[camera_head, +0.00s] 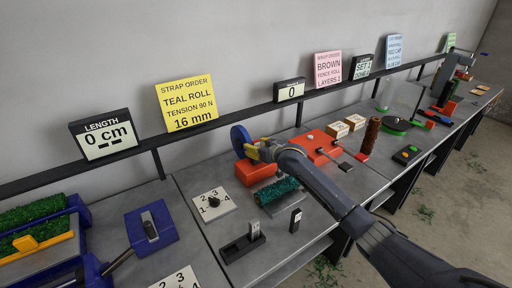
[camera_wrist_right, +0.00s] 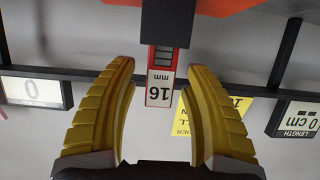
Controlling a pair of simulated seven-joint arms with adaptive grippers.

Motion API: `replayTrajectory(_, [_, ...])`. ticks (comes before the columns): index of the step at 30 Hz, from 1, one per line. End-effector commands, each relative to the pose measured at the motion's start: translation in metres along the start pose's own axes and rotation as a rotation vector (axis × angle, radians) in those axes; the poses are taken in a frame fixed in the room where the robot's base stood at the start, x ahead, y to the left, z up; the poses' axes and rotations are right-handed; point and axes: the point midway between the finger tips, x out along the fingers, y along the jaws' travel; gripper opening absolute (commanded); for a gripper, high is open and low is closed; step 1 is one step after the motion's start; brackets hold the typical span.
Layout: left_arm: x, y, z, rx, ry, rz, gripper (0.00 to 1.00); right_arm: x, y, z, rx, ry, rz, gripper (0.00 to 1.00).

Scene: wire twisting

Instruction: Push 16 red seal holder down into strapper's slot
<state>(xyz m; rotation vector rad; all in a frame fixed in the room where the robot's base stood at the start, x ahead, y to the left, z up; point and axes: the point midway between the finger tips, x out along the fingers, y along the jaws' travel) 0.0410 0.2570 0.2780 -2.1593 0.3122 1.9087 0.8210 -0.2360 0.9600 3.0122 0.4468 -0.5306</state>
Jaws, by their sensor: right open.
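The red 16 seal holder (camera_wrist_right: 161,60) shows in the right wrist view, with a white label reading "16 mm" upside down. One end meets a dark block (camera_wrist_right: 168,22) below an orange body (camera_wrist_right: 222,4) at the picture's top. I cannot tell how deep it sits in the slot. My right gripper (camera_wrist_right: 157,115) is open, its yellow fingers on either side of the holder with gaps. In the head view my right gripper (camera_head: 258,152) is at the orange strapper (camera_head: 254,173) with a blue wheel (camera_head: 239,140) and hides the holder there. My left gripper is out of view.
A teal roll (camera_head: 278,191) lies in front of the strapper. A numbered dial plate (camera_head: 213,204), a black rack (camera_head: 240,247) and a small dark upright block (camera_head: 296,220) stand nearby. A rail with sign cards (camera_head: 187,102) runs behind.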

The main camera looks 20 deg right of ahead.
Motion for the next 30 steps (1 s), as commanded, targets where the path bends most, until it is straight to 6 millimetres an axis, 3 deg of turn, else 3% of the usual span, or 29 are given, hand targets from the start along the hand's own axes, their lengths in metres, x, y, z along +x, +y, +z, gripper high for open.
replayTrajectory(8, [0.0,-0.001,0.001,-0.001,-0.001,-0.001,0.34,-0.01,0.001,0.001,-0.001,-0.001,0.0,0.49])
replayTrajectory(21, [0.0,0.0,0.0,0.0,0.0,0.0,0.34,-0.079,0.001,0.001,-0.001,0.0,0.0,0.49])
replayTrajectory(30, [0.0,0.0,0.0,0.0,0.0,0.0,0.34,-0.112,0.0,0.0,-0.001,0.0,0.0,0.49])
